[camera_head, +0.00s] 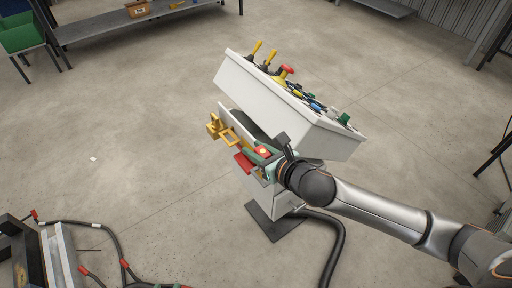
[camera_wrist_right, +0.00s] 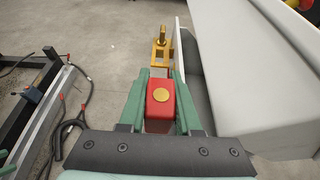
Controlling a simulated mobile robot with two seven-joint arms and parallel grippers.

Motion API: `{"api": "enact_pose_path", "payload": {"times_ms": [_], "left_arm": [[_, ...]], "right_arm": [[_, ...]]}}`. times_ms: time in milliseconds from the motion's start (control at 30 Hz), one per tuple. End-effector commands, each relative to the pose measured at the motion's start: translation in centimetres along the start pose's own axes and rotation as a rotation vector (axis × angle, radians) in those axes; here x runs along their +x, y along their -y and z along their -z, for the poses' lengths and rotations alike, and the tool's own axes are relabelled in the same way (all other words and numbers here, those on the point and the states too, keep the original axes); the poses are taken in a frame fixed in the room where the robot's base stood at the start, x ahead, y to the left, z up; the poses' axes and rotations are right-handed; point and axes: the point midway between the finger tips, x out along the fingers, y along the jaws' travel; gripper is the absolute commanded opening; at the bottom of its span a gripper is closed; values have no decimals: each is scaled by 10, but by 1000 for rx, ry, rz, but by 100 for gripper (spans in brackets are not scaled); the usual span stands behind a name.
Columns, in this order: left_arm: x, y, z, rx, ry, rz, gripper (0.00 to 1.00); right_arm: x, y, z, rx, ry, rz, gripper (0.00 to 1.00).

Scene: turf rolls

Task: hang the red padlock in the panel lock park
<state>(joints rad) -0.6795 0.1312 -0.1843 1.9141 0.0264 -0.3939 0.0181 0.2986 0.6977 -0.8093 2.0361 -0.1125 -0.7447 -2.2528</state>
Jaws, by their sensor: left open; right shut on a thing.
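The red padlock (camera_head: 263,152) is held between the green fingers of my right gripper (camera_head: 257,157), in front of the white control panel. In the right wrist view the red padlock (camera_wrist_right: 160,110), with a yellow disc on its face, sits between both fingertips of my right gripper (camera_wrist_right: 161,88); its shackle cannot be made out. The yellow bracket on the panel's side, seemingly the lock park (camera_head: 222,131), is up and left of the gripper, apart from it. In the wrist view this bracket (camera_wrist_right: 161,50) is straight ahead, beyond the padlock.
The white panel (camera_head: 270,92) carries levers and coloured buttons on top. A red piece (camera_head: 244,163) shows beside the gripper; I cannot tell what it is. A black hose (camera_head: 336,245) runs from the base. The floor left of the panel is largely clear.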

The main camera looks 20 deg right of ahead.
Motion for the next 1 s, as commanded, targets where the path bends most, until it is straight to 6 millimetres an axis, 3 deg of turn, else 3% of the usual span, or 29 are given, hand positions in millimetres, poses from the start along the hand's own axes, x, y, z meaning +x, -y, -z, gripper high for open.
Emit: {"api": "enact_pose_path", "payload": {"times_ms": [1000], "left_arm": [[-5,0,6,0,-1,0,50]], "right_arm": [[0,1,0,-1,1,1,0]]}}
